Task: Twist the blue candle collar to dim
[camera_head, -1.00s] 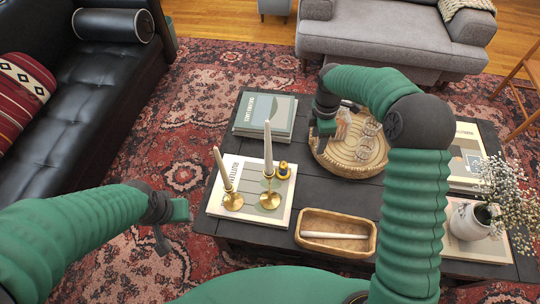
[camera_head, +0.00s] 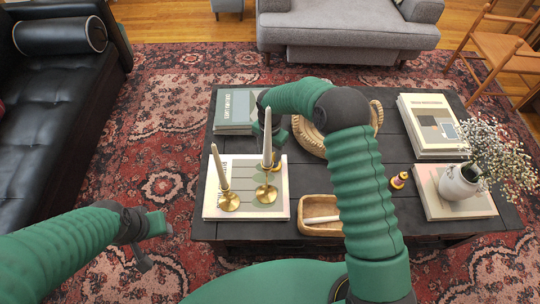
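Two white candles stand upright in brass holders: a shorter candle (camera_head: 219,167) at left and a taller candle (camera_head: 267,138) at right. The brass holders (camera_head: 229,201) rest on a large pale book (camera_head: 218,208). A small yellow-and-dark object (camera_head: 280,162) shows partly behind the taller candle; I cannot make out a blue collar clearly. My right gripper (camera_head: 276,137) points down right by the taller candle's upper part, partly hidden by it; touching and finger opening cannot be told. My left gripper (camera_head: 150,243) is open and empty, over the rug left of the table.
The dark coffee table (camera_head: 400,224) also holds a wooden tray (camera_head: 304,207) with a pale stick, a round woven tray (camera_head: 309,143), stacked books (camera_head: 235,110), a white flower vase (camera_head: 458,185) and a small bottle (camera_head: 398,182). A black sofa (camera_head: 60,120) is left.

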